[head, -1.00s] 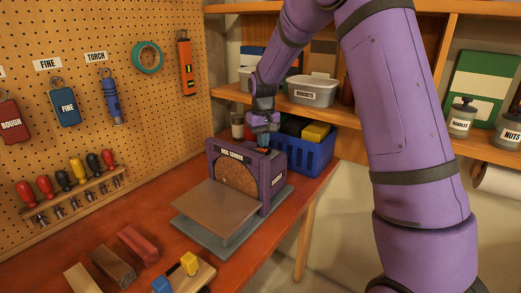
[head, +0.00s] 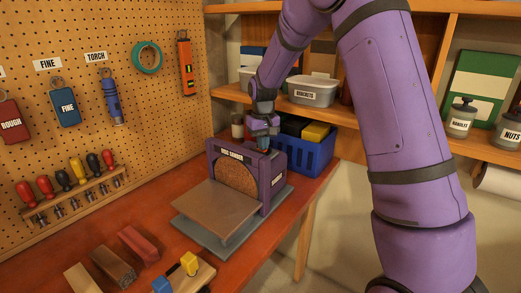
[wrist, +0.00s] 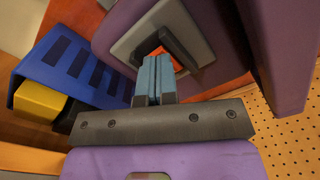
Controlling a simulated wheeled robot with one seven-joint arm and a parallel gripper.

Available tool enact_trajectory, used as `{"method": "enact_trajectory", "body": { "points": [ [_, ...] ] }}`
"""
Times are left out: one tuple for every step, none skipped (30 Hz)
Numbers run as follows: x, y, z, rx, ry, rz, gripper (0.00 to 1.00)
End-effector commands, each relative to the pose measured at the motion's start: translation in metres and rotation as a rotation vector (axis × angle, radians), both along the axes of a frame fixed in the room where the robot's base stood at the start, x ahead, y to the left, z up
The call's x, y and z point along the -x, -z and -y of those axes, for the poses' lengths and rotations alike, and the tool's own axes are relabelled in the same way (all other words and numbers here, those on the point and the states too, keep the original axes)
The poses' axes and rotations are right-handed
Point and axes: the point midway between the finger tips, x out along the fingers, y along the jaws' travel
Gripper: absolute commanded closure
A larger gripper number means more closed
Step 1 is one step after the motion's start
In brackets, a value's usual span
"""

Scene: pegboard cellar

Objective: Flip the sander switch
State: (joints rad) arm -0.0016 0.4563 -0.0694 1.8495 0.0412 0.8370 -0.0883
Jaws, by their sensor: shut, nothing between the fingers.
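The purple disc sander (head: 277,182) stands on the workbench with its tan disc and flat table facing front-left. In the wrist view its switch is a dark rocker (wrist: 183,48) on a grey plate, with an orange-red patch (wrist: 155,52) beside it. My gripper (head: 264,147) points down over the sander's top. In the wrist view its blue-grey fingers (wrist: 156,62) are shut and empty, with tips close to the orange-red patch. I cannot tell whether they touch it. In the head view the gripper mostly hides the switch.
A blue crate (head: 313,158) with black and yellow things stands just behind the sander. A shelf with a grey brackets bin (head: 312,92) runs above. A pegboard (head: 110,30) with hanging tools is at left. Wood blocks (head: 138,243) lie at the bench front.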

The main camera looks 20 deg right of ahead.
Motion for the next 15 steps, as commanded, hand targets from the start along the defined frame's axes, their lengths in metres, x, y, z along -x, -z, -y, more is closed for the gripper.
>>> {"method": "enact_trajectory", "body": {
  "points": [
    [0.000, 0.001, 0.000, 0.000, 0.000, 0.000, 1.00],
    [0.000, 0.001, 0.000, 0.000, 0.000, -0.001, 1.00],
    [0.000, 0.002, 0.000, 0.000, 0.000, -0.001, 1.00],
    [0.000, 0.002, 0.000, 0.000, 0.000, -0.001, 1.00],
    [0.000, 0.002, 0.000, 0.000, 0.000, -0.001, 1.00],
    [0.000, 0.002, 0.000, 0.000, 0.000, -0.001, 1.00],
    [0.000, 0.001, 0.000, 0.000, 0.000, -0.001, 1.00],
    [0.000, 0.000, 0.000, 0.000, 0.000, 0.000, 1.00],
    [0.000, -0.003, 0.000, 0.000, 0.000, 0.000, 1.00],
    [0.000, -0.005, 0.000, 0.000, 0.000, 0.001, 1.00],
    [0.000, -0.007, 0.000, 0.000, 0.000, 0.001, 1.00],
    [0.000, -0.010, 0.000, 0.000, 0.000, 0.000, 1.00],
    [0.000, -0.012, 0.000, 0.000, 0.000, 0.000, 1.00],
    [0.000, -0.014, 0.000, 0.000, 0.000, 0.000, 1.00],
    [0.000, -0.017, 0.000, 0.000, 0.000, 0.001, 1.00]
  ]
}}
